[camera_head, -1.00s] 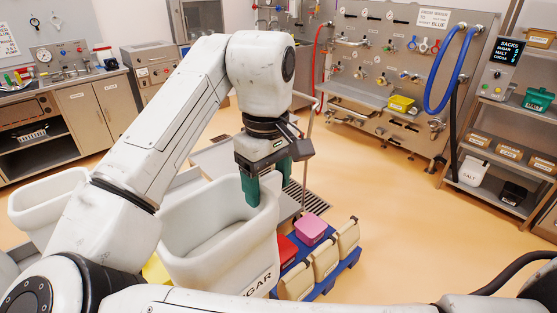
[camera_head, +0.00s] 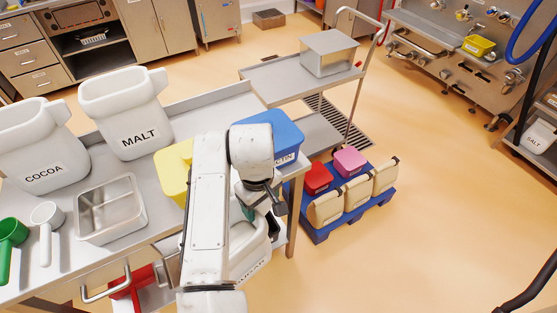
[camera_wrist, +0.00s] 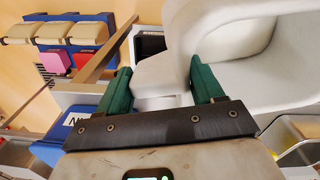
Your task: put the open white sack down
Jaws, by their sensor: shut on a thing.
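The open white sack (camera_head: 252,268), with dark lettering partly covered, shows low beside the right end of the steel table in the head view. My arm hides much of it. In the wrist view the sack (camera_wrist: 285,70) fills the upper right, its open top facing the camera. My gripper (camera_head: 258,206) is at the sack's upper edge, with green fingers. In the wrist view my gripper (camera_wrist: 162,88) has a white part of the sack between its two fingers. I cannot tell whether the sack's bottom touches anything.
White containers marked MALT (camera_head: 138,135) and COCOA (camera_head: 45,170), a steel pan (camera_head: 110,210), a yellow bin (camera_head: 172,168) and a blue bin (camera_head: 285,135) stand on the table (camera_head: 205,108). A blue pallet (camera_head: 345,215) with beige sacks is to the right. Open floor (camera_head: 440,230) lies beyond.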

